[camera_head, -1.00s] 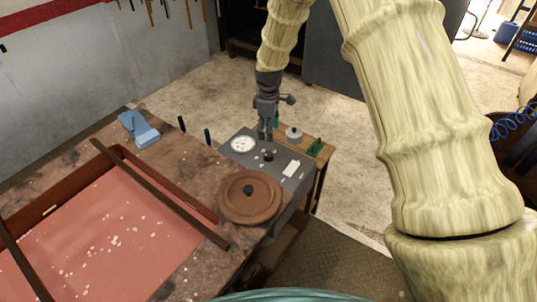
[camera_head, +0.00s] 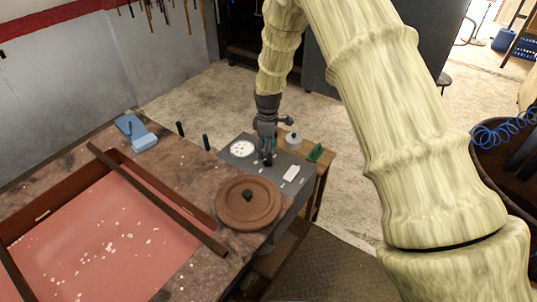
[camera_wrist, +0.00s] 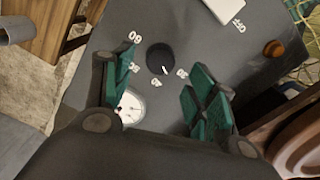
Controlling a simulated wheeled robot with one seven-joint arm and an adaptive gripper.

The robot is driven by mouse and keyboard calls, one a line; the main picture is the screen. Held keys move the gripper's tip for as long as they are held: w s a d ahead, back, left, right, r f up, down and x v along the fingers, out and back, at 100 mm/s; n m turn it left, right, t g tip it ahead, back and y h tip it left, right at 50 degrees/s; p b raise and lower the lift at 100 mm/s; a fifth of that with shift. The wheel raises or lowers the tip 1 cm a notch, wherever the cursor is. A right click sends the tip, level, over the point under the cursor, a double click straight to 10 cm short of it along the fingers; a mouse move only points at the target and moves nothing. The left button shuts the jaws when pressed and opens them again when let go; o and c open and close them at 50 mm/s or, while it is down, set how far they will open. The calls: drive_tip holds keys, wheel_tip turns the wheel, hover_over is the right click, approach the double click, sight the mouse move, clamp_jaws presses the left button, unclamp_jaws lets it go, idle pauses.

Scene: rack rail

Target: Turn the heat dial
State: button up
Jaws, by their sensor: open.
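The heat dial (camera_wrist: 160,59) is a round black knob with a white pointer mark on a grey control panel (camera_wrist: 205,45), with white numbers around it. In the wrist view it lies between and beyond the green fingertips of my gripper (camera_wrist: 158,95). The fingers are apart and empty. In the head view my gripper (camera_head: 267,152) points down over the panel, right above the dial (camera_head: 268,162), which it partly hides. I cannot tell whether the fingers touch the dial.
A white gauge (camera_head: 242,149) and a white switch plate (camera_head: 292,173) sit on the panel beside the dial. A brown round lid (camera_head: 238,214) is in front. A blue block (camera_head: 135,131) and a tray of pink liquid (camera_head: 95,240) are to the left.

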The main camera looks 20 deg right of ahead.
drive_tip(key=shift+f+p, duration=0.6)
drive_tip(key=shift+f, duration=1.6)
drive_tip(key=shift+c, duration=0.5)
drive_tip(key=c, duration=1)
